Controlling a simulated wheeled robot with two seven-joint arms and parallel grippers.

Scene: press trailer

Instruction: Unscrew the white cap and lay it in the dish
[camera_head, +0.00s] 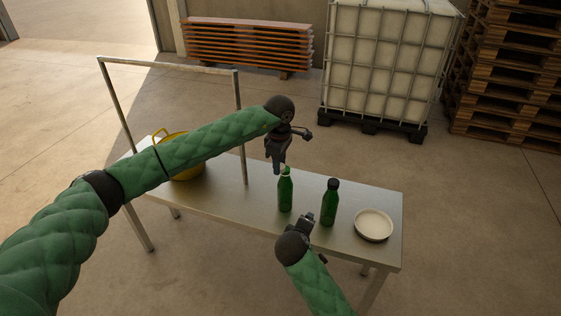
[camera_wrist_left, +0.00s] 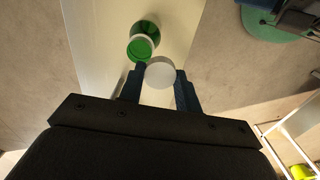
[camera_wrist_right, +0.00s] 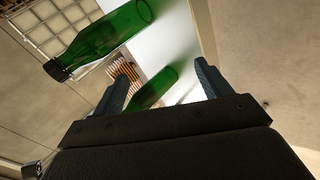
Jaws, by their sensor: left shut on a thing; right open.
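My left gripper (camera_head: 276,168) is shut on the white cap (camera_wrist_left: 160,73), which sits between its fingertips in the left wrist view. The green bottle (camera_head: 285,193) stands upright on the table just by the left fingertips. Its open mouth (camera_wrist_left: 141,47) shows a pale rim and green inside, apart from the cap. The round cream dish (camera_head: 374,226) lies empty at the table's right end. My right gripper (camera_head: 307,221) is open and empty, in front of the bottles; between its fingers the right wrist view shows the open bottle (camera_wrist_right: 153,88) further off.
A second green bottle with a black cap (camera_head: 330,203) stands between the open bottle and the dish. A yellow container (camera_head: 188,170) stands at the table's left, behind my left arm. A metal frame (camera_head: 240,120) rises over that end. The table (camera_head: 232,208) is bare near its front left.

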